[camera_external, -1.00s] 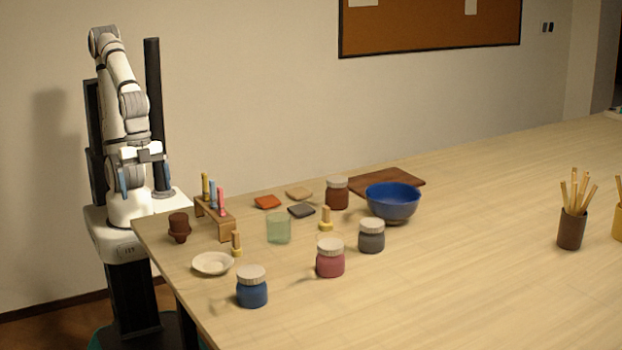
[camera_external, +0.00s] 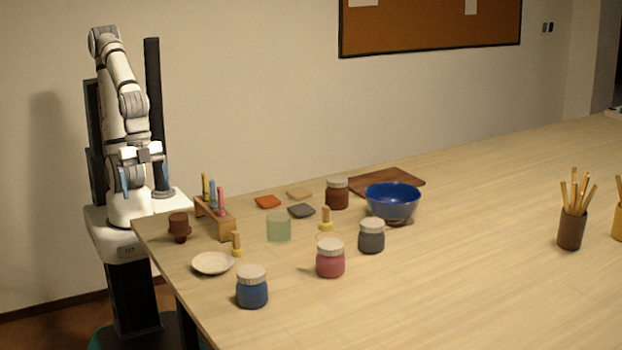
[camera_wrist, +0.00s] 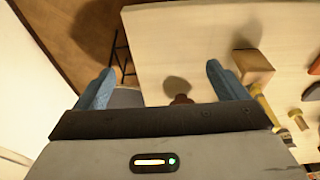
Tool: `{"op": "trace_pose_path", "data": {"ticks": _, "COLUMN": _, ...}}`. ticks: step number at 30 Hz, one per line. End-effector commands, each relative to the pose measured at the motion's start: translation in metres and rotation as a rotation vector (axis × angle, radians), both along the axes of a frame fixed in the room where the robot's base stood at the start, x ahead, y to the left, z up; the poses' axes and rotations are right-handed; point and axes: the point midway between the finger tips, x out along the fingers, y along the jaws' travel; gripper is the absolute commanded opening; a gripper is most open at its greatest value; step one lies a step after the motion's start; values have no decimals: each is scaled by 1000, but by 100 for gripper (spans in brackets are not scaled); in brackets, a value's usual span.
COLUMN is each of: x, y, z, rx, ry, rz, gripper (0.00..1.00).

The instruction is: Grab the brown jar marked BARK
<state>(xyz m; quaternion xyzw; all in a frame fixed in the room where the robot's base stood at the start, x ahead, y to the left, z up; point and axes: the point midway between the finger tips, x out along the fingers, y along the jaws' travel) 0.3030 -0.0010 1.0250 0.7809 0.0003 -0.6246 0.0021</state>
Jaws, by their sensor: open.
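A brown jar (camera_external: 337,195) with a pale lid stands upright on the table, behind the blue bowl's left side in the external view. Any marking on it is too small to read. My gripper (camera_external: 142,183) is raised above my base at the table's left end, well apart from the jar. The jar cannot be made out in the wrist view.
Near the jar are a blue bowl (camera_external: 393,203), a dark board (camera_external: 386,182), a grey jar (camera_external: 371,237), a pink jar (camera_external: 330,259) and flat tiles (camera_external: 301,211). A wooden rack (camera_external: 215,220) and a green glass (camera_external: 279,228) stand between my gripper and the jar. The table's right side is mostly clear.

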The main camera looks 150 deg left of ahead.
Motion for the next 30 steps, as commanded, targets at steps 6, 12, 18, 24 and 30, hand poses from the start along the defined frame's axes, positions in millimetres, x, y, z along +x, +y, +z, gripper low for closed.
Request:
{"op": "trace_pose_path", "data": {"ticks": 6, "x": 0, "y": 0, "z": 0, "rx": 0, "ry": 0, "rz": 0, "gripper": 81}}
{"op": "trace_pose_path", "data": {"ticks": 12, "x": 5, "y": 3, "z": 5, "rx": -1, "ry": 2, "rz": 9, "gripper": 81}}
{"op": "trace_pose_path", "data": {"ticks": 18, "x": 53, "y": 39, "z": 47, "rx": -20, "ry": 28, "rz": 98, "gripper": 81}}
{"op": "trace_pose_path", "data": {"ticks": 24, "x": 119, "y": 121, "z": 62, "rx": -22, "ry": -11, "rz": 254, "gripper": 81}}
{"op": "trace_pose_path", "data": {"ticks": 30, "x": 164, "y": 231, "z": 63, "rx": -3, "ry": -69, "rz": 420, "gripper": 81}}
